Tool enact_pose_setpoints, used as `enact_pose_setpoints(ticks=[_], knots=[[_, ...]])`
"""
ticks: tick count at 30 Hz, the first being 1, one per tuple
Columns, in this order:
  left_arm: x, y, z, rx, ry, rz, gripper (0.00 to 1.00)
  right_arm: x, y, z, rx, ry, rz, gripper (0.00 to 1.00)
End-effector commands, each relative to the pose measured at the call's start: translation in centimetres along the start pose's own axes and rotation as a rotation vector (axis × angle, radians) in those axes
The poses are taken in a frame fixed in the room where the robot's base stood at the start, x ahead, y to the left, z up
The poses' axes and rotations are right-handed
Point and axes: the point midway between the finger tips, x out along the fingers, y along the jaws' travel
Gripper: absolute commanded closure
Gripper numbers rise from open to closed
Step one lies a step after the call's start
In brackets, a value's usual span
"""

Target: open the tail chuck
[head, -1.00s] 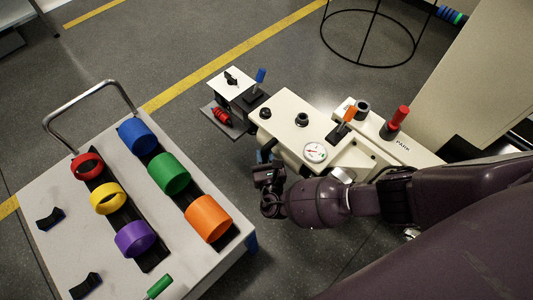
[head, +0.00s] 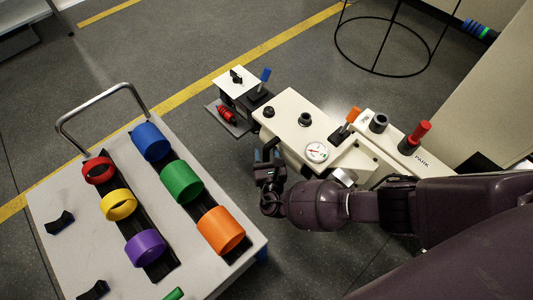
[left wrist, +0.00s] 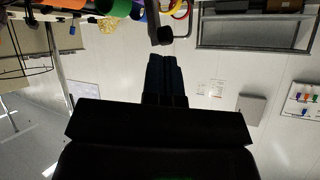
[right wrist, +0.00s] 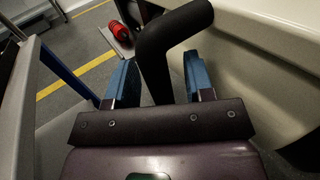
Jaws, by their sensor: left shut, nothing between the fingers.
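The cream machine (head: 300,112) stands right of centre in the head view. A blue lever (head: 265,74) stands at its far-left end, beside a white-topped box (head: 237,81). My right gripper (head: 268,156) is open, low beside the machine's left side. In the right wrist view, its blue-tipped fingers stand either side of a bent black bar (right wrist: 172,45); contact cannot be told. My left gripper (left wrist: 164,58) is shut and empty in the left wrist view, and is outside the head view.
A grey cart (head: 60,205) with coloured rings in black holders stands at the left, close to my right gripper. A red part (head: 227,115) lies on a ledge by the machine's end. A black wire stand (head: 385,70) is behind. Floor between cart and machine is clear.

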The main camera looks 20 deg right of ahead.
Motion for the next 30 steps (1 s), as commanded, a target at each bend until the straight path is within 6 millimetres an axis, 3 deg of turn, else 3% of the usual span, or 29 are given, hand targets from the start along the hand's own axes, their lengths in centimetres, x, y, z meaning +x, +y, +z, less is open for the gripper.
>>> enact_pose_setpoints(ticks=[8, 21, 30], knots=[[0.0, 0.0, -0.4, 0.002, 0.004, -0.001, 1.00, -0.8, 0.0, 0.2, 0.001, -0.002, 0.000, 0.52], [0.0, 0.5, -0.2, 0.024, -0.060, 0.014, 1.00, -6.7, 0.1, 0.2, 0.001, -0.001, 0.000, 0.52], [0.0, 0.4, -0.1, 0.031, -0.070, 0.016, 1.00, -7.6, 0.0, 0.0, 0.000, 0.000, 0.000, 0.52]])
